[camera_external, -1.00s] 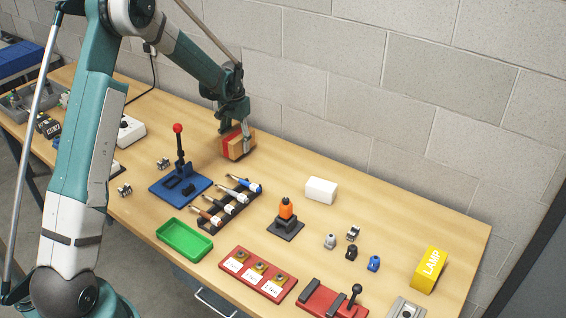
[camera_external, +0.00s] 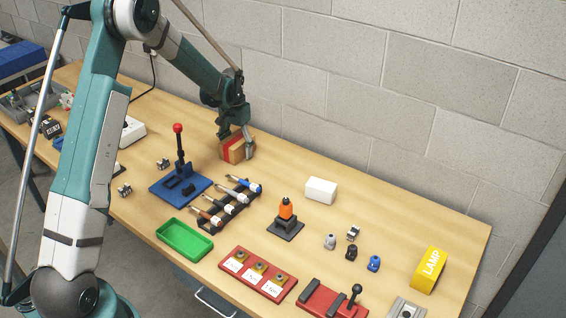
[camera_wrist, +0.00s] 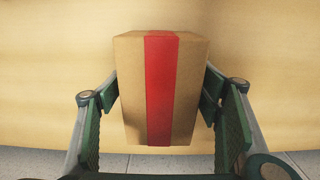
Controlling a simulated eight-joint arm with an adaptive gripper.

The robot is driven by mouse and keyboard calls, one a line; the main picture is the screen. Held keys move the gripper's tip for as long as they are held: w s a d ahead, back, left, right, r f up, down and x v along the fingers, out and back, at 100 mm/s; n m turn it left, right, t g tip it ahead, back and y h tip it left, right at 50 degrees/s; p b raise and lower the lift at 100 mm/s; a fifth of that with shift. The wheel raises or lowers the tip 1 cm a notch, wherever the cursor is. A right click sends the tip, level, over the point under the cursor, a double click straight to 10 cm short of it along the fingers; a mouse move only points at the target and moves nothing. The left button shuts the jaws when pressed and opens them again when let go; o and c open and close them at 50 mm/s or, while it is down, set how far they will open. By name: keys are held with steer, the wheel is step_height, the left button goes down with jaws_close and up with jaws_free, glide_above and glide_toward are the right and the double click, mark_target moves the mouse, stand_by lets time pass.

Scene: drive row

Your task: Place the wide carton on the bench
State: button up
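The wide carton (camera_external: 236,150) is a brown box with a red band. It stands upright on the back part of the bench (camera_external: 300,166), near the wall. In the wrist view the carton (camera_wrist: 190,90) fills the middle, its red band running down its centre. My gripper (camera_external: 236,145) is just above and around it, pointing down. In the wrist view the fingers of my gripper (camera_wrist: 160,98) are spread, one on each side of the carton, and appear slightly apart from it. The carton's underside is hidden.
A blue press with a red-knobbed lever (camera_external: 180,180) stands in front of the carton. A tool rack (camera_external: 230,204) and a white block (camera_external: 321,190) lie to the right. The block wall (camera_external: 300,90) is close behind. The bench between carton and white block is clear.

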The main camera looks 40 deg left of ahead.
mark_target(237, 139)
steer(key=shift+r, duration=0.2)
step_height(237, 139, up, 12)
steer(key=shift+f+p, duration=0.1)
steer(key=shift+p, duration=0.25)
stand_by(0.4)
stand_by(0.6)
steer(key=shift+s+d+r, duration=0.2)
steer(key=shift+d+r, duration=0.1)
steer(key=shift+r, duration=0.2)
steer(key=s+d+r+t, duration=0.3)
steer(key=s+d+r, duration=1.2)
steer(key=s+r, duration=0.35)
steer(key=s+d+t, duration=0.2)
steer(key=s+d, duration=0.3)
steer(key=s, duration=0.7)
steer(key=s+d+t, duration=0.2)
steer(key=s+d, duration=0.4)
steer(key=s, duration=0.6)
steer(key=shift+s+f, duration=0.15)
